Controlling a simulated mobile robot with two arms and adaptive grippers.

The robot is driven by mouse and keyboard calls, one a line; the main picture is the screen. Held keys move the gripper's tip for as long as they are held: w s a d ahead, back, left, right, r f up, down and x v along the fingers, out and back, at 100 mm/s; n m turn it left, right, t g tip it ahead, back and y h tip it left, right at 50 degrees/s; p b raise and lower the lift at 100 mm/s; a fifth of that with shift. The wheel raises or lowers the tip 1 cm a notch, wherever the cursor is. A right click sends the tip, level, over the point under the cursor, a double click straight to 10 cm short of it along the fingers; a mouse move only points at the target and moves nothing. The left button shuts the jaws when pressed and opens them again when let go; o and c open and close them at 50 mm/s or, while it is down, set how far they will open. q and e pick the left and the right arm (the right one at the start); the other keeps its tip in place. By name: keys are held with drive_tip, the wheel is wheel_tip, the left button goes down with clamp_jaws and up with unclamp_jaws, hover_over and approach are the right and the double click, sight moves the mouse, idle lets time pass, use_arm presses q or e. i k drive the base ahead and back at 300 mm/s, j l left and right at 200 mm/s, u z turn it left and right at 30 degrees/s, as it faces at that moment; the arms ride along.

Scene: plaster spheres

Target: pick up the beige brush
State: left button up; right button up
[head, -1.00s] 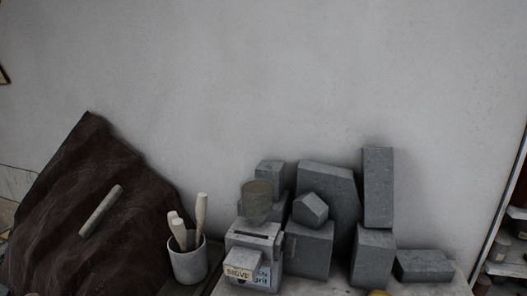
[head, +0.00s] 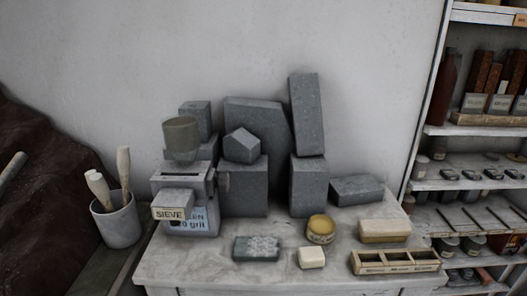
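A beige, block-shaped object (head: 385,230) that looks like a brush lies on the right part of the pale worktable (head: 215,262) in the head view. It is too small to make out bristles for certain. A smaller cream block (head: 311,257) lies near the table's front, left of it. Neither of my grippers is in view.
A yellow-topped round tin (head: 320,229), a grey-green block (head: 257,248) and a compartmented wooden tray (head: 395,262) share the tabletop. Grey stone blocks (head: 307,185) and a box labelled SIEVE (head: 187,218) stand behind. A cup of handles (head: 118,222) is left; shelves (head: 470,185) stand right.

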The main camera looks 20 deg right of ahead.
sight(379, 232)
drive_tip(key=z, duration=1.3)
